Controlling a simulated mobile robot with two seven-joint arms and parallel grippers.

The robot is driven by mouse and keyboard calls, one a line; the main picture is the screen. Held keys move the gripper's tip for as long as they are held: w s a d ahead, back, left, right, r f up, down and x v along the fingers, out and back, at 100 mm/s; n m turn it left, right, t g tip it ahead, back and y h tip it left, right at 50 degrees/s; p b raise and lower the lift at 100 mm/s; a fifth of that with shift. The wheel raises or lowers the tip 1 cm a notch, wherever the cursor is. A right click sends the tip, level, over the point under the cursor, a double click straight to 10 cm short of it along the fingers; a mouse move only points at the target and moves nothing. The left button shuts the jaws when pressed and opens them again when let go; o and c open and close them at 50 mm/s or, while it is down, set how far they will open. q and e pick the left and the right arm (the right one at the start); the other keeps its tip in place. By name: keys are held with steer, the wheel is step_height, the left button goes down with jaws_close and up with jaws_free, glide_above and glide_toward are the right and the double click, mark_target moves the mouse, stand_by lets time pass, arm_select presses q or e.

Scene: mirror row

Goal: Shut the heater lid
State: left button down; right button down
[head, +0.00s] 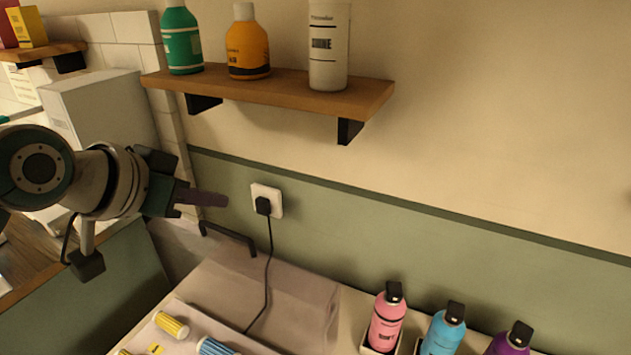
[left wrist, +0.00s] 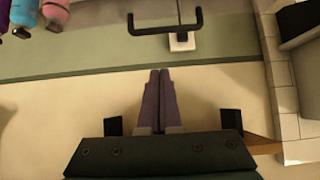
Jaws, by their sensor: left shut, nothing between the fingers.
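The heater (head: 185,310) stands on the counter at the bottom left of the head view, with yellow and blue rollers (head: 172,324) in it. Its grey lid (head: 285,285) appears raised at the back, and its exact angle is hard to tell. A black bar handle (head: 228,238) shows at the lid's far edge; it also crosses the top of the left wrist view (left wrist: 165,30). My left gripper (head: 222,199) is shut and empty, above the handle and apart from it. Its closed fingers show in the left wrist view (left wrist: 160,75). My right gripper is out of view.
A white wall socket (head: 275,199) with a black plug and cord is behind the lid. A wooden shelf (head: 330,95) with bottles juts out above. Pink, blue and purple bottles (head: 386,318) stand to the right. A white box (head: 100,115) is behind my left arm.

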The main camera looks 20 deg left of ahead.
mark_target(229, 233)
arm_select(q)
steer(key=w+f, duration=0.1)
steer(key=f, duration=0.1)
steer(key=w+f, duration=0.2)
steer(key=f, duration=0.1)
steer(key=shift+w+d+f+p, duration=0.2)
steer(key=shift+w+f+p, duration=0.15)
steer(key=shift+p, duration=0.05)
steer(key=shift+s+a+f, duration=0.1)
steer(key=shift+s+f, duration=0.1)
steer(key=shift+s, duration=0.4)
steer(key=shift+s+f, duration=0.1)
